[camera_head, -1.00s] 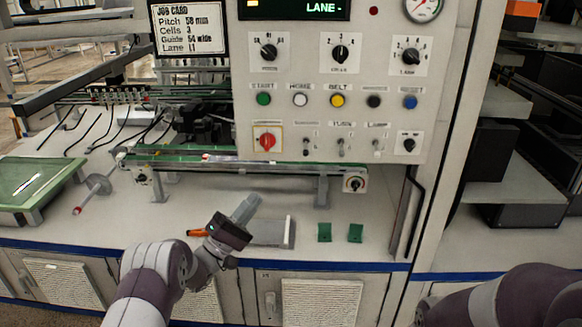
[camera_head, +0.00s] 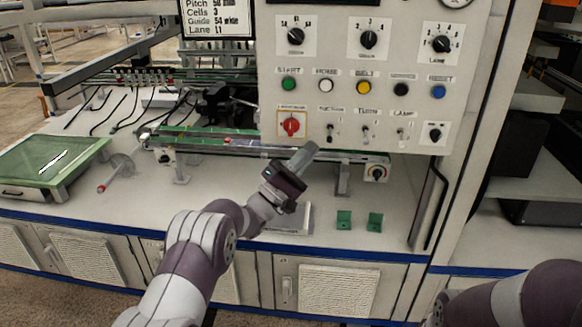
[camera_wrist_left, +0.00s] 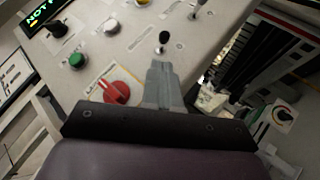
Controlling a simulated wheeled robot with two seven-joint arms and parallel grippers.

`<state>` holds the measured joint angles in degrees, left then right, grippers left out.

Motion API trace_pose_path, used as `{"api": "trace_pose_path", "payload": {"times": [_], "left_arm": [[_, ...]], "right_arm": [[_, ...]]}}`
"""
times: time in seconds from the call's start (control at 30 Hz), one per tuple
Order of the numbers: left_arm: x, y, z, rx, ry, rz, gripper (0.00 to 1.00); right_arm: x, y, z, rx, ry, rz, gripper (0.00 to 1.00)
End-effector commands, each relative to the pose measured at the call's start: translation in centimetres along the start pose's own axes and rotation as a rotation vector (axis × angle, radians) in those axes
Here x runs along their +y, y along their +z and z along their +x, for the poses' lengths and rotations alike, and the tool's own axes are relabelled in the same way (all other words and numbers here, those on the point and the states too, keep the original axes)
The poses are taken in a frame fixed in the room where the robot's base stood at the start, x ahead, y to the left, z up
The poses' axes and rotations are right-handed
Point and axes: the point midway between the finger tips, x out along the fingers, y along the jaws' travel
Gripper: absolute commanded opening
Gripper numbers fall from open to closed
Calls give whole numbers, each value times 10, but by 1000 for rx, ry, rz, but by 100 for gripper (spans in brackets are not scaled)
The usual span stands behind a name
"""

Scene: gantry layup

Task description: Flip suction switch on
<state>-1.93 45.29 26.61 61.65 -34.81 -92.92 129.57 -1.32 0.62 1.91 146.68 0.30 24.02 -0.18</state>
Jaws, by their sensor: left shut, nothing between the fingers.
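The suction switch (camera_head: 330,130) is a small toggle lever on the control panel (camera_head: 412,105), leftmost in a row of toggles and right of the red knob. In the left wrist view the dark-tipped toggle (camera_wrist_left: 163,40) sits just beyond my fingertips, with a small apparent gap. My left gripper (camera_head: 308,150) is shut and empty, pointing up at the panel from below the switch; its closed fingers also show in the left wrist view (camera_wrist_left: 159,70). I cannot tell which way the lever is set. My right arm shows at the lower right; its gripper is out of view.
The red knob (camera_head: 291,125) on its yellow-edged plate is close left of the switch. Two more toggles (camera_head: 366,132) sit to its right. A conveyor rail (camera_head: 230,143) runs below the panel. Two green brackets (camera_head: 344,220) lie on the bench. A green tray (camera_head: 50,160) is at left.

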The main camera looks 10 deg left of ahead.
Motion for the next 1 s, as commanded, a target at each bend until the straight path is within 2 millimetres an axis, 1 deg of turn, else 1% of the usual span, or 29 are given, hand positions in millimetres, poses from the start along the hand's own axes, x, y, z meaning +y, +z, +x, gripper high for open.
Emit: {"api": "trace_pose_path", "payload": {"times": [0.03, 0.1, 0.23, 0.6, 0.8, 1.0], "left_arm": [[0, 6, 5, -2, 0, -1, 0], [0, 10, 10, -1, 0, 0, 0], [0, 15, 14, -1, 0, -1, 0], [0, 16, 15, 1, -1, -1, 0], [5, 17, 18, 22, -24, -22, 0], [5, 17, 18, 39, -42, -41, 0]], "right_arm": [[0, 0, 0, 0, 0, 0, 43], [0, 0, -1, 0, 0, 0, 43], [0, 0, -1, 0, 0, 0, 43], [0, 0, -2, 0, 0, 0, 43], [0, -2, -14, 0, 0, 0, 43], [0, -2, -20, 0, 0, 0, 43]]}}
